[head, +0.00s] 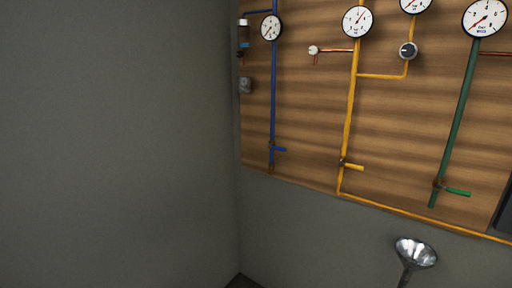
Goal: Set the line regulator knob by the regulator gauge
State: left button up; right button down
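Neither of my grippers is in view.
The wooden panel (310,110) also carries a blue pipe (273,95) with a gauge (271,27), a green pipe (459,115) with a gauge (484,17), and lever handles low down. A shiny metal funnel shape (416,253) stands below. A bare grey wall (120,140) fills the left.

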aim_at(408, 50)
jog(key=k, duration=1.3)
jog(key=z, duration=0.75)
jog(key=i, duration=1.25)
jog(key=u, duration=0.1)
